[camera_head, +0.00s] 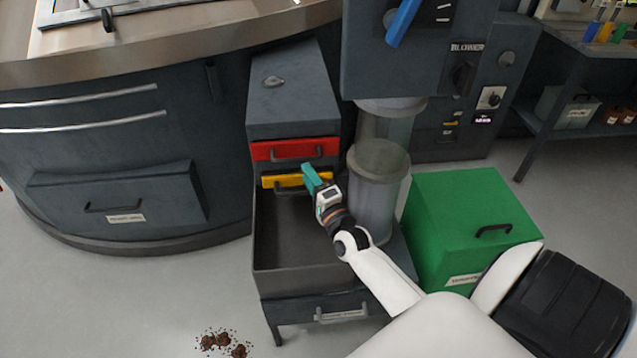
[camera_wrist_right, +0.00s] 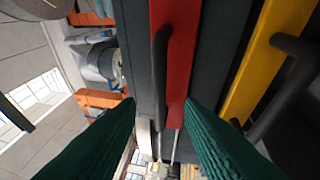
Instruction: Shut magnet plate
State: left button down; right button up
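A grey cabinet unit (camera_head: 291,95) stands in the middle of the head view. It has a red front (camera_head: 294,149) with a dark bar handle and, just below, a yellow front (camera_head: 283,181) with its own handle. I cannot tell which is the magnet plate or how far either stands out. My right gripper (camera_head: 311,178) is in front of the yellow front, at its right part. In the right wrist view the gripper's green fingers (camera_wrist_right: 160,110) are apart and empty; the red front (camera_wrist_right: 178,60) and its handle lie between them, the yellow front (camera_wrist_right: 265,62) to the right. My left gripper is not in view.
An open grey bin (camera_head: 290,235) sits below the yellow front. A clear cylinder (camera_head: 374,195) stands close right of my gripper. A green box (camera_head: 470,215) is farther right. Brown debris (camera_head: 224,343) lies on the floor.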

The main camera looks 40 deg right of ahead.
jog(key=v, duration=0.5)
dwell(0.4)
